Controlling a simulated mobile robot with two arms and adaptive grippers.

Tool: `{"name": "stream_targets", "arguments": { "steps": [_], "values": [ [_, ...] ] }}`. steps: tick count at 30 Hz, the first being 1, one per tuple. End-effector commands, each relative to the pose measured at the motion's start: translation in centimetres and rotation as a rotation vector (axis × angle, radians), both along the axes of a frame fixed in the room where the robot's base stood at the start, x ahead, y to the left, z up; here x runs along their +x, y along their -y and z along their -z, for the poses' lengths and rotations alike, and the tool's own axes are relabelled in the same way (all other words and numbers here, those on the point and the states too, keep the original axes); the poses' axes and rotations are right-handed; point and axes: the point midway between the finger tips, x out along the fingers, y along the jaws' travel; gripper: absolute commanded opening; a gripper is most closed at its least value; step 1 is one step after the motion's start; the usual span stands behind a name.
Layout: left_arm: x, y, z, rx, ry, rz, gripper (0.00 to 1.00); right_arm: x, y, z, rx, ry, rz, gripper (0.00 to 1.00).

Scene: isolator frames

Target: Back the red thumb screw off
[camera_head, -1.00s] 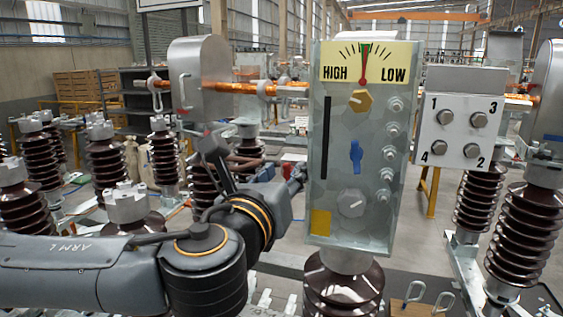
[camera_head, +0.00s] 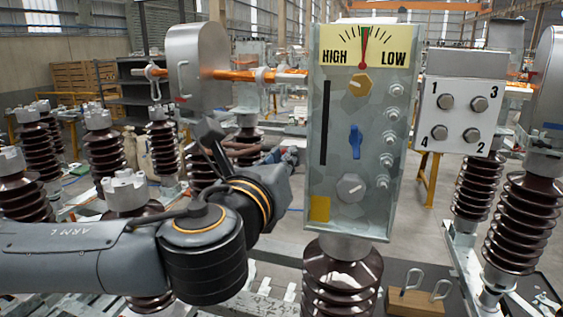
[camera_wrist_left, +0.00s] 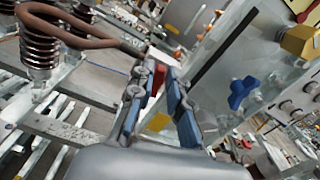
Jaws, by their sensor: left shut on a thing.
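The grey cabinet (camera_head: 330,190) has a HIGH/LOW dial on top, a yellow knob (camera_head: 361,84), a blue knob (camera_head: 355,141) and a round grey knob (camera_head: 351,187). My left gripper (camera_head: 289,156) reaches the cabinet's left side, its fingertips small and partly hidden in the head view. In the left wrist view my left gripper (camera_wrist_left: 161,68), with blue-padded fingers, is closed around a small red part, which looks like the red thumb screw (camera_wrist_left: 158,80). The fingers hide much of it. My right gripper is not in view.
A grey box with numbered knobs (camera_head: 460,104) stands right of the cabinet. Brown ribbed insulators (camera_head: 103,157) stand at left and right. A curved brown rod (camera_wrist_left: 75,35) passes close to the fingers. A wooden block with metal loops (camera_head: 412,302) sits at lower right.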

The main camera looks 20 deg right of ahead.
Motion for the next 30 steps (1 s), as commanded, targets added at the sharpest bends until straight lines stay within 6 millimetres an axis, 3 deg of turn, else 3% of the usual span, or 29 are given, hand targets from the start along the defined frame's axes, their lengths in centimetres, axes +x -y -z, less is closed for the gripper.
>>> {"name": "stream_targets", "arguments": {
  "steps": [30],
  "values": [
    [0.5,-0.7,1.1,-0.751,-0.505,-0.001,0.00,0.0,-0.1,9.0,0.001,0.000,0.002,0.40]
  ]
}}
